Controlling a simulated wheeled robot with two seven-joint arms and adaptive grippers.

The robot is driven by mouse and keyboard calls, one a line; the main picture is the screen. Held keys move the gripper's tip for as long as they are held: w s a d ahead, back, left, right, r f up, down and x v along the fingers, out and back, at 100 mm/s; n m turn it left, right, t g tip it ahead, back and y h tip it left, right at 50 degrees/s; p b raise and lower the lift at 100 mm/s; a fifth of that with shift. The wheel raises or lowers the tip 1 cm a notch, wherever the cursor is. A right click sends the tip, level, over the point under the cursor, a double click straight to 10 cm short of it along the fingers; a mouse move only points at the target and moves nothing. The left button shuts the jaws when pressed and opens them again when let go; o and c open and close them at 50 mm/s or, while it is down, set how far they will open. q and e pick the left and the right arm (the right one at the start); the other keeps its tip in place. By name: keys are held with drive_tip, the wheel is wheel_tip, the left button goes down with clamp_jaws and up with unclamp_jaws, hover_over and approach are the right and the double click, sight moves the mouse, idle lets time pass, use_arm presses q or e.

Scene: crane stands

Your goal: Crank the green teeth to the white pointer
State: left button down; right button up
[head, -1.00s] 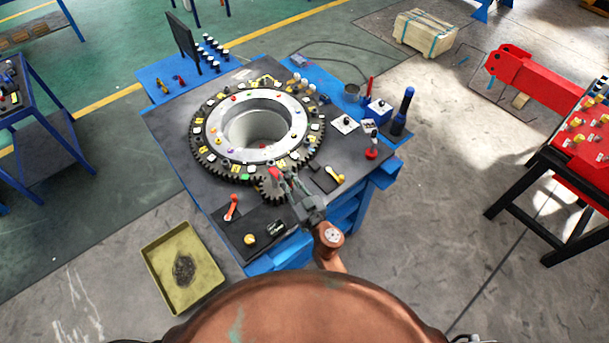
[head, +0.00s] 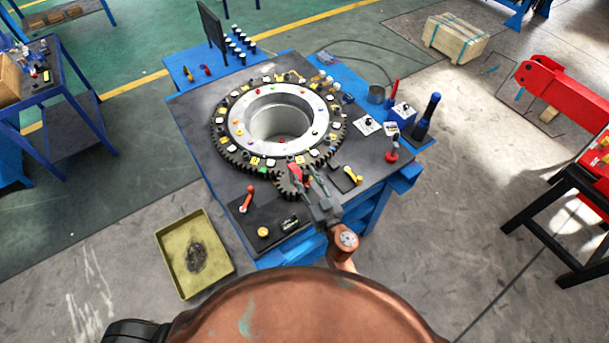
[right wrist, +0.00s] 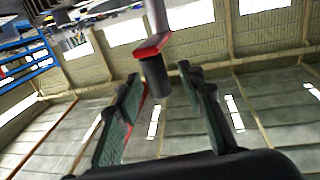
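A large dark toothed ring (head: 232,153) with a pale metal hub lies on the workbench. A small dark pinion (head: 286,187) stands at its front edge. I cannot clearly make out the green teeth or the white pointer. My right gripper (head: 304,174) is over the pinion, beside the red crank arm (head: 295,173), and hides part of both. In the right wrist view, the black crank grip (right wrist: 156,78) hangs from the red arm near the fingertips. The fingers (right wrist: 168,88) are spread on either side, with gaps. My left gripper is not in view.
The bench (head: 205,120) carries an orange-red lever (head: 247,198), a yellow-handled lever (head: 352,175), a red-based joystick (head: 392,150) and a blue-topped dark cylinder (head: 427,117). An olive tray (head: 168,250) lies on the floor at front left. A red-topped stand is at right.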

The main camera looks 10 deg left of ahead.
drive_tip(key=v, duration=1.1)
